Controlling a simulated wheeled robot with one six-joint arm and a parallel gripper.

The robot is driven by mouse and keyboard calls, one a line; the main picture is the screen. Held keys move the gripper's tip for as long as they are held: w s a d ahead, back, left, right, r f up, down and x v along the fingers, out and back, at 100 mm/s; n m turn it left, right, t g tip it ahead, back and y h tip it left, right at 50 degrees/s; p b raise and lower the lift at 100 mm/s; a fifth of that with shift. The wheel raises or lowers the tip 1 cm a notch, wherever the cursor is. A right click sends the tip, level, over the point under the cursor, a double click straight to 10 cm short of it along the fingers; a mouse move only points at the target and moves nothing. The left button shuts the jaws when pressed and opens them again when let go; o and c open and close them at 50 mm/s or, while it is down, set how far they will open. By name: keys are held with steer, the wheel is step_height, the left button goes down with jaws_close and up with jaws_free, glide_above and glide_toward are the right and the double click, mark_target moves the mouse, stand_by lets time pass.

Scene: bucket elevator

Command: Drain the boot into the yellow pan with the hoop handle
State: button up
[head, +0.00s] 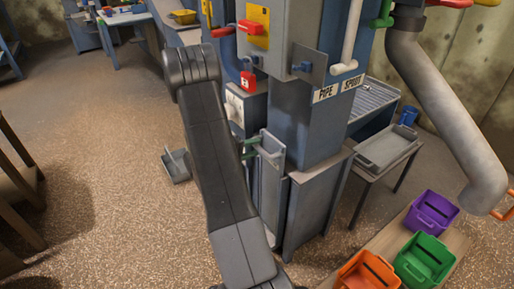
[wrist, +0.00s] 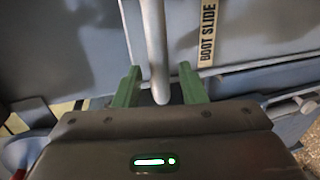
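In the wrist view, the two green fingers of my gripper (wrist: 157,73) are apart, one on each side of a grey rounded bar (wrist: 152,35). A gap shows between the bar and each finger. A label reading BOOT SLIDE (wrist: 207,35) is on the metal just right of the bar. In the head view, my gripper (head: 262,148) is low at the elevator's grey lower casing (head: 272,185), partly hidden by my arm. A yellow pan (head: 183,16) sits on a bench at the back; I cannot make out a hoop handle on it.
A grey tray (head: 385,148) rests on a side table at the right. Purple (head: 432,212), green (head: 425,262) and orange (head: 368,272) bins stand at the lower right beneath a grey spout pipe (head: 440,105). A grey metal piece (head: 176,168) is on the floor. The left floor is open.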

steer(key=shift+x, duration=1.1)
jaws_close()
steer(key=b, duration=1)
glide_toward(268, 162)
steer(key=x, duration=0.4)
steer(key=shift+w+d, duration=0.3)
